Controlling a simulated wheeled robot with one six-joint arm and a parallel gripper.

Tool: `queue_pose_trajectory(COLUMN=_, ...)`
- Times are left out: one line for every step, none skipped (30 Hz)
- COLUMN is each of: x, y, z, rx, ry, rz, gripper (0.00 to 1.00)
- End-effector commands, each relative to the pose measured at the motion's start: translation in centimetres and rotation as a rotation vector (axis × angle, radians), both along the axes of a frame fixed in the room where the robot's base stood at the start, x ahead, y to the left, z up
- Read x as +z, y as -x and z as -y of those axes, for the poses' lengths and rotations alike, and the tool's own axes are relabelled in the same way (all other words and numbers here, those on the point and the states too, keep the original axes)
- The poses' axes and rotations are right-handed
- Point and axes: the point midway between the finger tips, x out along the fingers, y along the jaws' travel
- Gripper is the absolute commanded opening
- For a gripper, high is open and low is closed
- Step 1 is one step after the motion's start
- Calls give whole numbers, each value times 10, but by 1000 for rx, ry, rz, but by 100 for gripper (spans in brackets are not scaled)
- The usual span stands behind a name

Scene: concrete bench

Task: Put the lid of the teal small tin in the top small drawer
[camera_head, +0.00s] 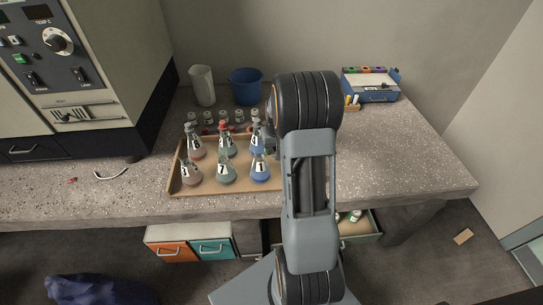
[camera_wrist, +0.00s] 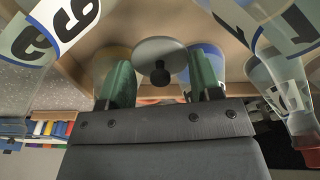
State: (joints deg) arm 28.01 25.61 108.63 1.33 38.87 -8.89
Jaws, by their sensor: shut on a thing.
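In the wrist view my gripper (camera_wrist: 160,75) is shut on a round grey lid (camera_wrist: 160,50) with a dark knob, one dark green finger at each side. In the head view my arm hides the gripper's fingers and the lid. I cannot pick out the teal small tin. Under the bench at right, an open drawer (camera_head: 362,238) holds small items, partly behind my arm. An orange-fronted drawer (camera_head: 172,251) and a teal-fronted one (camera_head: 212,249) are at left of it. I cannot tell which is the top small drawer.
A wooden tray (camera_head: 205,190) holds several numbered flasks, close around my gripper in the wrist view. Several small jars (camera_head: 223,116) stand behind it. A white cup (camera_head: 202,86), blue bucket (camera_head: 245,86) and blue box (camera_head: 370,86) stand farther back. The bench (camera_head: 400,160) is clear at right.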

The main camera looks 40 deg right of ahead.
Motion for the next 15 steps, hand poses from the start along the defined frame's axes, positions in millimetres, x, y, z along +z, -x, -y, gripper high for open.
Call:
queue_pose_trajectory(x=-3, y=0, z=0, rx=0, ry=0, rz=-1, gripper=32)
queue_pose_trajectory(x=-4, y=0, z=0, rx=0, ry=0, rz=0, gripper=32)
queue_pose_trajectory(x=-5, y=0, z=0, rx=0, ry=0, rz=0, gripper=32)
queue_pose_trajectory(x=-7, y=0, z=0, rx=0, ry=0, rz=-1, gripper=32)
queue_pose_trajectory(x=-9, y=0, z=0, rx=1, ry=0, rz=-1, gripper=32)
queue_pose_trajectory(x=-13, y=0, z=-1, rx=1, ry=0, rz=-1, gripper=32)
queue_pose_trajectory(x=-16, y=0, z=-1, rx=2, ry=-2, rz=-3, gripper=32)
queue_pose_trajectory(x=-20, y=0, z=-1, rx=2, ry=-2, rz=-3, gripper=32)
queue_pose_trajectory(x=-25, y=0, z=-1, rx=2, ry=-2, rz=-3, gripper=32)
queue_pose_trajectory(x=-29, y=0, z=-2, rx=3, ry=-2, rz=-3, gripper=32)
queue_pose_trajectory(x=-34, y=0, z=-2, rx=3, ry=-2, rz=-4, gripper=32)
queue_pose_trajectory(x=-38, y=0, z=-2, rx=3, ry=-2, rz=-3, gripper=32)
queue_pose_trajectory(x=-40, y=0, z=-2, rx=4, ry=-1, rz=-1, gripper=32)
queue_pose_trajectory(x=-41, y=-1, z=-2, rx=4, ry=0, rz=0, gripper=32)
queue_pose_trajectory(x=-42, y=-1, z=-2, rx=4, ry=0, rz=0, gripper=32)
